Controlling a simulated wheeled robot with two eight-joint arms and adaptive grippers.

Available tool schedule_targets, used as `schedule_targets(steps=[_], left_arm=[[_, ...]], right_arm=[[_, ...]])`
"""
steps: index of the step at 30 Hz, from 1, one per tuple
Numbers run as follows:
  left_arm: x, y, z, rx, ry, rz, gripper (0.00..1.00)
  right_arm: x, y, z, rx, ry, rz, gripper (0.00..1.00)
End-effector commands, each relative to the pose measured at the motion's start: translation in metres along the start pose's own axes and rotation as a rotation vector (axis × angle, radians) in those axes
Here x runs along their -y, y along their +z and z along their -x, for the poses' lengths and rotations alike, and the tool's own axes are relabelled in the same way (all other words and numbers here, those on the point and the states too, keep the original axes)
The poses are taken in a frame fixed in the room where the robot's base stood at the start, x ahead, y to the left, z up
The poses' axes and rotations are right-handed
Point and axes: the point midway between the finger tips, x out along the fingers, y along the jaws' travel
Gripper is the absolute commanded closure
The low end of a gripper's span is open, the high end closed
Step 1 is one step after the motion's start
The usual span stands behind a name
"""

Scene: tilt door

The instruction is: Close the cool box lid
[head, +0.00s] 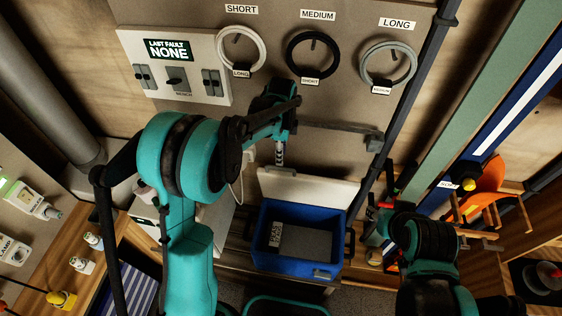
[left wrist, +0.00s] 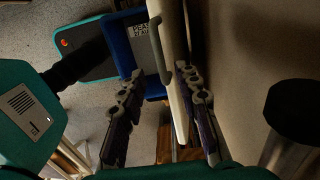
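The blue cool box (head: 262,258) stands open below the wall panel, with a label and a grey floor inside. Its pale lid (head: 310,190) stands raised along the back edge. In the left wrist view the lid (left wrist: 170,60) shows nearly edge-on with a grey handle (left wrist: 158,48), and part of the blue box (left wrist: 122,45) lies beyond. My left gripper (head: 280,155) is just above the lid's upper edge. In the wrist view its fingers (left wrist: 160,80) are spread, with the lid between them; I cannot tell whether they touch it. My right gripper's fingers are unclear beside my right wrist.
Cable rings (head: 242,48) hang on the wall panel beside a switch panel (head: 178,82). A dark pole (head: 408,85) runs down right of the box. An orange object (head: 488,178) and wooden furniture stand at the right. A wooden shelf with small bottles (head: 84,265) is at the left.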

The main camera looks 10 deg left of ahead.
Motion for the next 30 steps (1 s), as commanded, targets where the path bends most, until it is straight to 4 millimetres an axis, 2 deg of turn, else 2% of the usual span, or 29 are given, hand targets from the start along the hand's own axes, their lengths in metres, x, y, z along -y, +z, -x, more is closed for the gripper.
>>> schedule_targets(steps=[3,9,13,20,21,24,25,30], left_arm=[[0.001,0.000,-0.023,0.000,-0.001,0.001,0.67],[0.000,0.000,-0.049,0.000,-0.002,0.002,0.67],[0.000,0.000,-0.056,0.000,-0.002,0.003,0.67],[0.000,0.000,-0.057,0.000,-0.002,0.003,0.67],[0.000,0.000,-0.057,0.000,-0.002,0.003,0.70],[0.000,0.000,-0.057,0.000,-0.002,0.003,0.96],[0.000,0.000,-0.057,0.000,-0.002,0.003,1.00],[0.000,0.000,-0.057,0.000,-0.002,0.003,1.00]], right_arm=[[0.000,0.003,-0.004,0.000,0.000,0.000,0.60],[0.000,0.005,-0.007,0.000,0.000,0.000,0.60],[0.000,0.005,-0.007,0.000,0.000,0.000,0.60],[0.000,0.005,-0.007,0.000,0.000,0.000,0.60],[0.000,0.005,-0.007,0.000,0.000,0.000,0.60],[0.000,0.005,-0.007,0.000,0.000,0.000,0.60],[0.000,0.005,-0.007,0.000,0.000,0.000,0.60],[0.000,0.005,-0.007,0.000,0.000,0.000,0.60]])
